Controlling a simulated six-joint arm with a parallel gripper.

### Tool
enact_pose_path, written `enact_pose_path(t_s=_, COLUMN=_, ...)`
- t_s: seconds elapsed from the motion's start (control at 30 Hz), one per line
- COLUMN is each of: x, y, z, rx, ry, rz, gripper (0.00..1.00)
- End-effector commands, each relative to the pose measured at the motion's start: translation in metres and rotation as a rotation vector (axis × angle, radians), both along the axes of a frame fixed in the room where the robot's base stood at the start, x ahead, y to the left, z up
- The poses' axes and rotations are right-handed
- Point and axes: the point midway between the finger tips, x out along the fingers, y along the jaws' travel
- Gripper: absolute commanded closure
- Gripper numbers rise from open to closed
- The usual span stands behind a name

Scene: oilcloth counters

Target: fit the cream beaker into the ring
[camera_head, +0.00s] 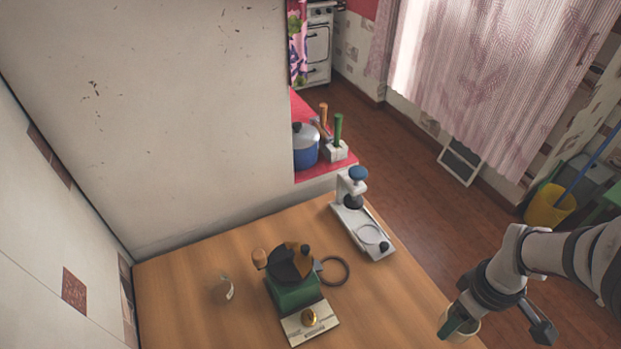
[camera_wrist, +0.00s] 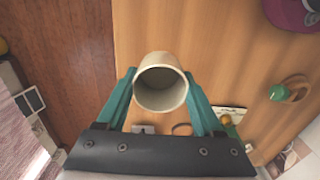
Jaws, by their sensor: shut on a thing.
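The cream beaker (camera_head: 468,329) is in my gripper (camera_head: 458,322) at the lower right of the head view, by the right edge of the wooden table. In the wrist view the beaker (camera_wrist: 160,88) sits between the two teal fingers, its open mouth facing the camera. My gripper is shut on it. A dark ring (camera_head: 347,271) stands out at table level beside the green scale, well to the left of the beaker. In the wrist view part of a brown ring (camera_wrist: 182,129) shows behind the right finger; I cannot tell if it is the same one.
The green scale (camera_head: 294,296) with a dark pan is left of the ring. A white stand (camera_head: 352,218) with a blue knob is behind it. A small jar (camera_head: 222,290) stands at left. Bare wood (camera_head: 385,310) lies between ring and gripper.

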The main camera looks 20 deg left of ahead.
Motion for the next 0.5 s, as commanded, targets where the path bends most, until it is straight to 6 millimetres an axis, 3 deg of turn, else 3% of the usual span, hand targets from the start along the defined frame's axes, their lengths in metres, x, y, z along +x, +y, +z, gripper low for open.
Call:
enact_pose_path(t_s=0.17, x=0.032, y=0.029, z=0.001, rx=-0.001, ry=-0.001, rz=0.305, gripper=0.88)
enact_pose_path(t_s=0.33, x=0.069, y=0.079, z=0.002, rx=0.000, ry=-0.001, rz=0.743, gripper=0.88)
enact_pose_path(t_s=0.5, x=0.090, y=0.123, z=0.002, rx=0.000, ry=-0.003, rz=1.083, gripper=0.88)
